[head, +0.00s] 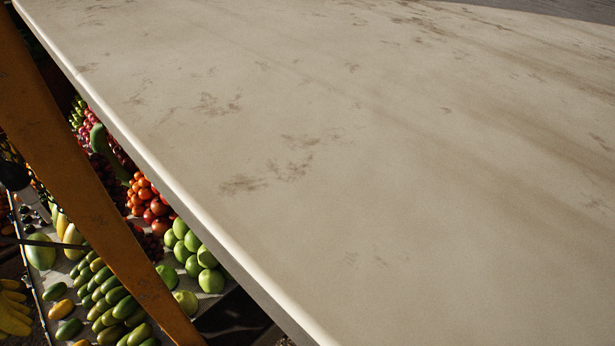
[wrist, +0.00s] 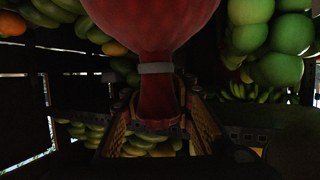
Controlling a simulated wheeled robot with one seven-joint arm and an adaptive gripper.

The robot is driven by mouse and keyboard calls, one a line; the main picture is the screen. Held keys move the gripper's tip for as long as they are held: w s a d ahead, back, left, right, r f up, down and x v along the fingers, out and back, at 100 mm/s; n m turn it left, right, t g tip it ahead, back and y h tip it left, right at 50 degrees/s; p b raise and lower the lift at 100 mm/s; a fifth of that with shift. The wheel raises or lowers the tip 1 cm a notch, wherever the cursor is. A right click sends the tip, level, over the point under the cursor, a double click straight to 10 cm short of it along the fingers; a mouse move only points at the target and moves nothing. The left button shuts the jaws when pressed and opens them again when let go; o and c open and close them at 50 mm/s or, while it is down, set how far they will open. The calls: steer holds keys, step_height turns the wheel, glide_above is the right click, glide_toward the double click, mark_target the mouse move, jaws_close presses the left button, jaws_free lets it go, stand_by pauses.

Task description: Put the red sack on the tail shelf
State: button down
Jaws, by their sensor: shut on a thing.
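The red sack (wrist: 155,25) fills the upper middle of the wrist view, with a grey band around its narrow neck. My gripper (wrist: 160,118) shows below the band, its fingers on either side of the red neck end, and is shut on it. The sack's far end is cut off by the top of the picture. Neither the sack nor my gripper is in the head view. I cannot tell which surface is the tail shelf.
In the head view a large stained beige panel (head: 400,150) covers most of the picture. An orange post (head: 85,180) slants at the left. Green apples (head: 190,250) and other fruit lie below the panel edge. The wrist view shows green fruit (wrist: 280,68) close to the sack's right.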

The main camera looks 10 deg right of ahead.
steer(key=shift+f, duration=4.65)
steer(key=shift+f, duration=0.15)
steer(key=c, duration=1.5)
jaws_free()
steer(key=shift+s+f, duration=0.1)
steer(key=shift+o, duration=0.4)
steer(key=shift+p, duration=0.3)
